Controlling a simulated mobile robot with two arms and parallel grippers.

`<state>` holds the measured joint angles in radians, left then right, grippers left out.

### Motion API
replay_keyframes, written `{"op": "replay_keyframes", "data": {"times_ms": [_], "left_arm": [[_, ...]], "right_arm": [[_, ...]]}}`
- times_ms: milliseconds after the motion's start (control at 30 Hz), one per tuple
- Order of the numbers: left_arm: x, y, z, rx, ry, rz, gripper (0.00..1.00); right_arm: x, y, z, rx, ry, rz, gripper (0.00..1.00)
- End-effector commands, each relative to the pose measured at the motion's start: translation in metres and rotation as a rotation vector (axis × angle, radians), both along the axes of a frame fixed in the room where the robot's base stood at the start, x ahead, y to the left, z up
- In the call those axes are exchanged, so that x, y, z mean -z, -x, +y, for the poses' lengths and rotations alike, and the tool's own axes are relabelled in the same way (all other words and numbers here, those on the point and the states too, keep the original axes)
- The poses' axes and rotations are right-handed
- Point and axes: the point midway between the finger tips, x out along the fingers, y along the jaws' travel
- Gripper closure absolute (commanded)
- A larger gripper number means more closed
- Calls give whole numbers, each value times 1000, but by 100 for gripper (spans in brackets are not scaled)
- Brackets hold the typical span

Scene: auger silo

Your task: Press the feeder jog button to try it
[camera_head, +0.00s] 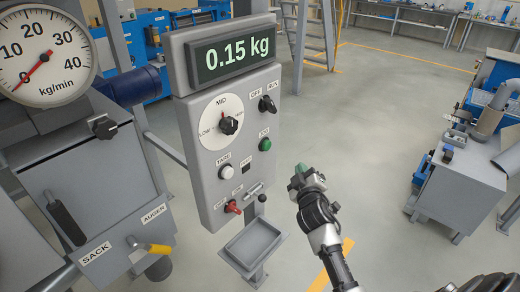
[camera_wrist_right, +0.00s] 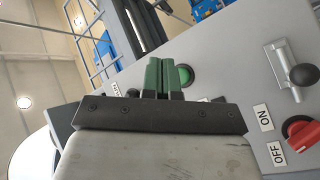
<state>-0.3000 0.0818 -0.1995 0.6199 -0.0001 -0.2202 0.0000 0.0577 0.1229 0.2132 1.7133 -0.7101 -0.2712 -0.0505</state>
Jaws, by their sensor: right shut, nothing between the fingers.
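The feeder jog button is a green round button (camera_head: 265,145) on the right side of the grey control panel (camera_head: 206,190), with a small label above it. In the right wrist view the green button (camera_wrist_right: 186,74) shows just right of my fingertips. My right gripper (camera_head: 298,178) has green fingers and is to the right of and below the button in the head view. Its fingers (camera_wrist_right: 158,76) are shut together and empty, pointing toward the panel. I see a gap to the button in the head view; the wrist view does not show contact. My left gripper is not in view.
The panel also carries a black OFF/RUN knob (camera_head: 267,104), a LOW-MID dial (camera_head: 228,125), a white TARE button (camera_head: 226,172), a red OFF/ON switch (camera_head: 232,207) and a bolt latch (camera_head: 253,190). A grey tray (camera_head: 233,252) juts out below.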

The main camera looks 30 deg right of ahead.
Motion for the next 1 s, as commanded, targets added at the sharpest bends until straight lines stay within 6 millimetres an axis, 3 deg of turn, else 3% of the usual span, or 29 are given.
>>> {"op": "replay_keyframes", "data": {"times_ms": [133, 567, 1000], "left_arm": [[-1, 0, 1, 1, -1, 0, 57], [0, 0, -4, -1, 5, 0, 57], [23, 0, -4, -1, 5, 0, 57]], "right_arm": [[-17, 0, -4, 12, 22, -28, 100], [-17, -2, -3, 12, 23, -30, 100], [-15, -51, 18, 11, 21, -30, 100]]}}
